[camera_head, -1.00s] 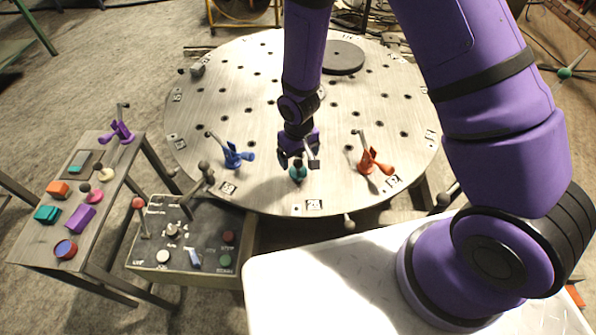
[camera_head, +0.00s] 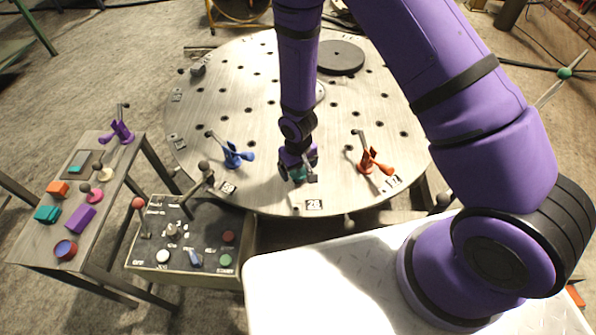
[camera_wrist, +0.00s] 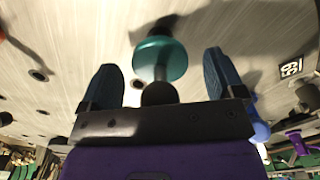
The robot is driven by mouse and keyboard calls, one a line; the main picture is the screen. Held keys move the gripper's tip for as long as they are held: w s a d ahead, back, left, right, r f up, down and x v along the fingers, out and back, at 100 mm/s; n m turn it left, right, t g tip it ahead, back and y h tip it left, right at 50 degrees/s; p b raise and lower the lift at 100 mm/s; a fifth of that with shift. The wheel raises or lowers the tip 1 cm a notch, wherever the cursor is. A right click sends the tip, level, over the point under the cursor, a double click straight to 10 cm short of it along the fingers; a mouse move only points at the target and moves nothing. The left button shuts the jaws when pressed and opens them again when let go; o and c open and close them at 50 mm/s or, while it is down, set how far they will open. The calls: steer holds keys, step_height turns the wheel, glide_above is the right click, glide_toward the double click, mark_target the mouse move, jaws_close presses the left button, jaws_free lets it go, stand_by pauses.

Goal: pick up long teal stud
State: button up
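The teal stud (camera_wrist: 160,58) shows in the wrist view as a teal disc with a thin shaft and a dark knob (camera_wrist: 159,93) toward my gripper. It stands on the round metal table (camera_head: 262,190) near the front edge. In the head view the teal stud (camera_head: 298,174) is partly hidden by my gripper. My gripper (camera_head: 298,179) is open above and around it. In the wrist view the two dark blue fingers stand one on each side of the stud, with a clear gap on both sides.
A blue clamp (camera_head: 233,154) stands left of my gripper and an orange clamp (camera_head: 372,160) stands right. A control box (camera_head: 190,245) with levers and a side bench (camera_head: 28,243) with colored pieces are at left. A grey disc (camera_head: 340,57) lies at the table's back.

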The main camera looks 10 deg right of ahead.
steer(key=c, duration=0.9)
steer(key=shift+r, duration=0.15)
steer(key=shift+c, duration=0.2)
steer(key=shift+r, duration=4.85)
steer(key=shift+r, duration=0.1)
steer(key=shift+r, duration=0.4)
